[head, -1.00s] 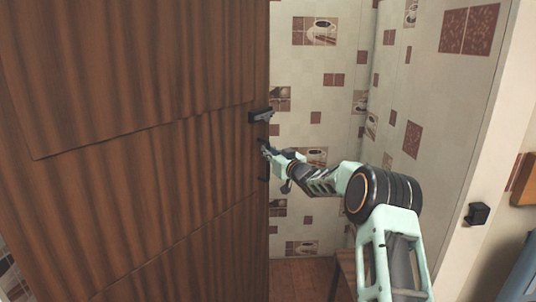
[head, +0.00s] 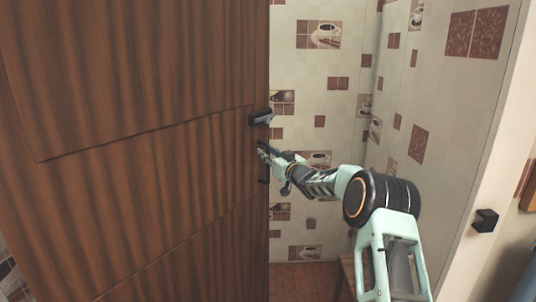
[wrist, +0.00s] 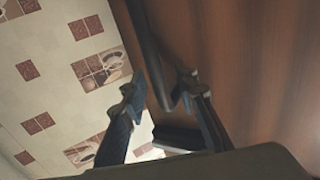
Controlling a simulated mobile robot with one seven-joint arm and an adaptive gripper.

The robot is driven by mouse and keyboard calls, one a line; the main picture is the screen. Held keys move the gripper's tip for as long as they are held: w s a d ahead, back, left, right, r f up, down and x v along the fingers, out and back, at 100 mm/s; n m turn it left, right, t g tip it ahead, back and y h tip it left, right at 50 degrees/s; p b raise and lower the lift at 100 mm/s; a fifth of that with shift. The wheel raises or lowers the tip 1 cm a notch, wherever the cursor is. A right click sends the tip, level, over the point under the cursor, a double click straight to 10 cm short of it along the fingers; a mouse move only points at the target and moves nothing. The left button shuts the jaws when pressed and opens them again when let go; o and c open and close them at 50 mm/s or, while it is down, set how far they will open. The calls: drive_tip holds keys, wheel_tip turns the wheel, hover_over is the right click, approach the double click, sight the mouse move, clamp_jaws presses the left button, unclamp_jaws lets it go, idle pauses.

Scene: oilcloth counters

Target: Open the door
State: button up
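The brown wooden door (head: 130,150) fills the left of the head view. It stands ajar, with a tiled space showing past its right edge. My gripper (head: 265,152) is at the door edge, just below the lever. In the wrist view, my gripper's fingers (wrist: 161,87) are spread apart. A dark bar (wrist: 150,45) runs along the door face and ends between or just behind the fingertips; contact cannot be told.
The tiled wall (head: 345,110) lies beyond the opening, with a reddish floor (head: 305,280) below. At right is a pale door frame (head: 495,160) bearing a small black fitting (head: 485,220). A wooden piece (head: 347,275) stands low behind my arm.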

drive_tip(key=shift+s, duration=0.1)
drive_tip(key=v, duration=1.2)
